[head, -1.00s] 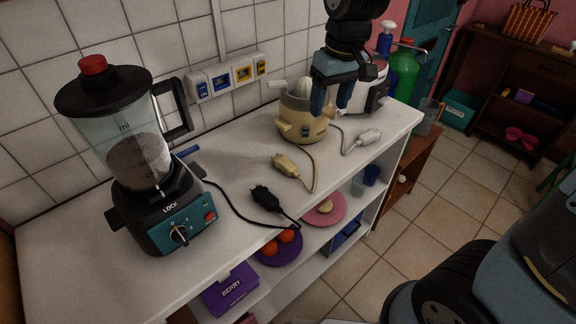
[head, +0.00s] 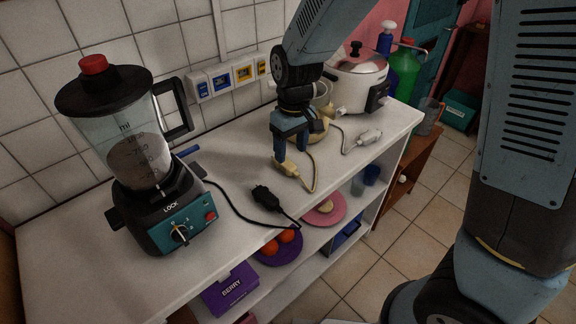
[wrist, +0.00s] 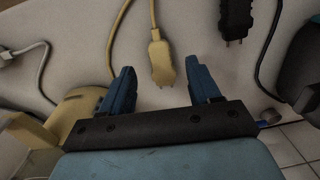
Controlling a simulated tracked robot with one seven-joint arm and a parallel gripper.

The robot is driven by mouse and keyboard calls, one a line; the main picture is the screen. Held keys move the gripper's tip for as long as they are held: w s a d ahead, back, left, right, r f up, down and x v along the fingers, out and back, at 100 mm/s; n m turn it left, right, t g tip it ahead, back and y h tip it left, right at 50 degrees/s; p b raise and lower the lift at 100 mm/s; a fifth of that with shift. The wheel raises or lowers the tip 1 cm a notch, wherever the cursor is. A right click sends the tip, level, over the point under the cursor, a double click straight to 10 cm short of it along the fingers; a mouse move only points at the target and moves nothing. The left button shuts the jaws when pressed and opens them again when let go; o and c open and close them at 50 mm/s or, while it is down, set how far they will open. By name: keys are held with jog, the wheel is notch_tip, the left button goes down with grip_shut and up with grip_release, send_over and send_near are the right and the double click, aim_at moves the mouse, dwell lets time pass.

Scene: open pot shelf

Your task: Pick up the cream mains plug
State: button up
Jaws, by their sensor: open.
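The cream mains plug (head: 286,167) lies on the white shelf top in front of the cream juicer, its cord running toward the right. In the wrist view the plug (wrist: 161,62) lies between the two blue fingers, nearer the right one, with its pins pointing toward the gripper's base. My gripper (head: 291,151) is open and hangs close over the plug, fingers pointing down. In the wrist view my gripper (wrist: 158,90) holds nothing. I cannot tell its exact height over the plug. The cream juicer (head: 316,128) is partly hidden behind my arm.
A black plug (head: 266,198) and a white plug (head: 369,137) lie on the same top (head: 225,245). A blender (head: 150,170) stands at left, a rice cooker (head: 360,78) at back right. Wall sockets (head: 228,76) are behind. Plates with fruit are on the shelf below.

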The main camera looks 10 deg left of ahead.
aim_at(290, 165)
jog(key=shift+a+f, duration=0.15)
jog(key=shift+f, duration=2.75)
grip_shut()
